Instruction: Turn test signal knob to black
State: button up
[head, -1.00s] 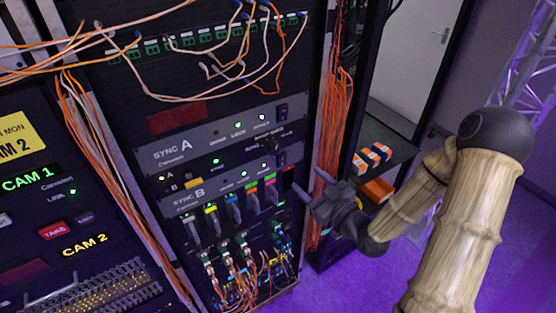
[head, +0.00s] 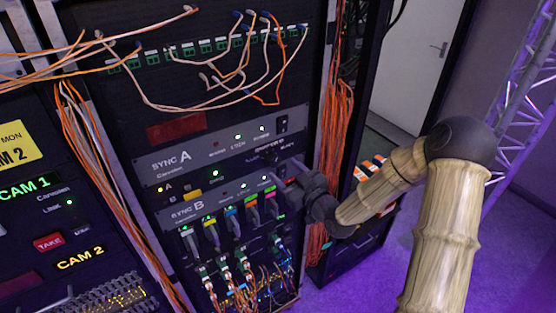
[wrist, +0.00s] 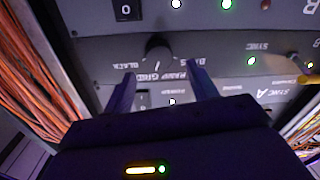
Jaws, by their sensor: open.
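The test signal knob (wrist: 158,52) is a dark round knob on the grey rack panel, shown upside down in the wrist view. Labels curve around it; the one at its left (wrist: 125,66) reads BLACK, and GRID, RAMP and BARS seem to follow. A pale mark on the knob points down in that view, roughly towards GRID; its exact setting is hard to tell. My gripper (wrist: 162,76) is open and empty, its fingers either side of the knob's lower part and seemingly short of it. In the head view my gripper (head: 284,172) is at the panel's right end, partly hiding the knob's area.
The SYNC A unit (head: 185,158) and SYNC B unit (head: 185,212) are stacked in the rack. Plugged cables (head: 240,265) hang below. An orange cable bundle (head: 335,130) runs down the right. A small rocker switch (wrist: 127,10) is near the knob. Purple floor is free at right.

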aim_at(276, 162)
jog(key=p+x, duration=0.1)
jog(key=x, duration=0.3)
jog(key=shift+w+a, duration=0.1)
jog(key=shift+w, duration=0.05)
jog(key=c, duration=1)
jog(key=shift+f+m+b, duration=0.15)
jog(key=shift+m+b, duration=0.2)
jog(key=shift+m, duration=0.15)
jog(key=m+b, duration=0.2)
jog(key=shift+f+m, duration=0.1)
jog(key=shift+m, duration=0.2)
jog(key=m+b, duration=0.2)
jog(key=m, duration=0.3)
jog(key=shift+m+b, duration=0.4)
